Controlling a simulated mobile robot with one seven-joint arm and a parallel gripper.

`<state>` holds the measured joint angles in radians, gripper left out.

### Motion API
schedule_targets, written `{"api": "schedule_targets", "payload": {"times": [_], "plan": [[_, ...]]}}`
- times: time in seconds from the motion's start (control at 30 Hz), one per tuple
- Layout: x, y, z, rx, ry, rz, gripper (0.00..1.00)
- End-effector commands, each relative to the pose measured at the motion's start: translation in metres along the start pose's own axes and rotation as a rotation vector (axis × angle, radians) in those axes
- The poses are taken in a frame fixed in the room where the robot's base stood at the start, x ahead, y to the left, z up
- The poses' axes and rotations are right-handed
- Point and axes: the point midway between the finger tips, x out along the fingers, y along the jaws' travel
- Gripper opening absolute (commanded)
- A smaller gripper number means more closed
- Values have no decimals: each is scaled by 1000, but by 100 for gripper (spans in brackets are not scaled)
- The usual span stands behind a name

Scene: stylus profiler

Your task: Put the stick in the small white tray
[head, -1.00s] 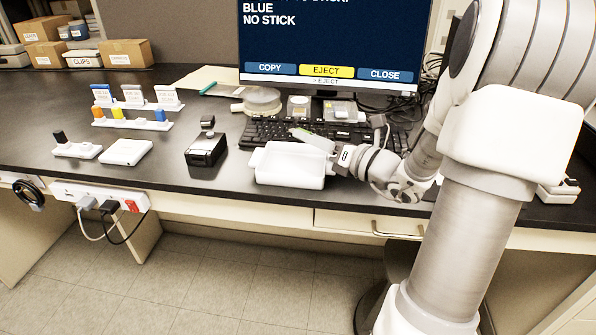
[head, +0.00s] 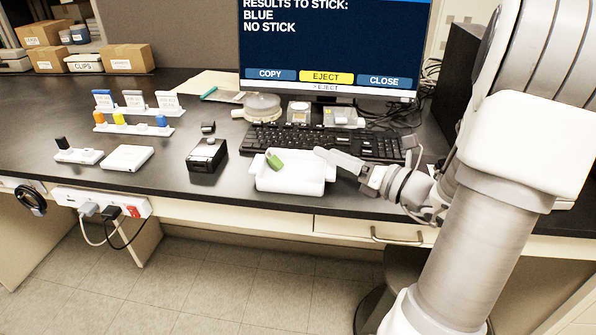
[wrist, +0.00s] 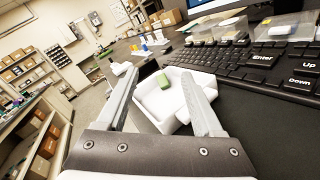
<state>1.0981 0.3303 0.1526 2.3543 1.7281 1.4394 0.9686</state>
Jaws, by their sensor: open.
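The small white tray (head: 300,184) stands near the front edge of the bench, before the keyboard. The green stick (head: 274,161) is at the tray's back left in the head view, apart from my gripper. The stick also shows within the tray's outline in the wrist view (wrist: 163,80); I cannot tell whether it lies flat or leans on the wall. My gripper (head: 326,154) is open and empty at the tray's back right. In the wrist view its fingers (wrist: 160,78) are spread wide, with the tray (wrist: 152,120) beyond and between them.
A black keyboard (head: 330,142) lies behind the tray, below the monitor (head: 325,40). A black device (head: 207,155) stands left of the tray. Further left are a flat white box (head: 128,158) and a rack with coloured caps (head: 132,129). The bench's front edge is close.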

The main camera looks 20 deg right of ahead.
Motion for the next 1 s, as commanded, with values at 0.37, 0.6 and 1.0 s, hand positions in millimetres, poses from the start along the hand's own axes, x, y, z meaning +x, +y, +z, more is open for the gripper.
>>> {"api": "schedule_targets", "payload": {"times": [0.37,0.6,1.0], "plan": [[-86,0,1,1,-2,-4,68],[-107,0,0,1,0,0,68],[-109,0,0,0,0,0,68]]}}
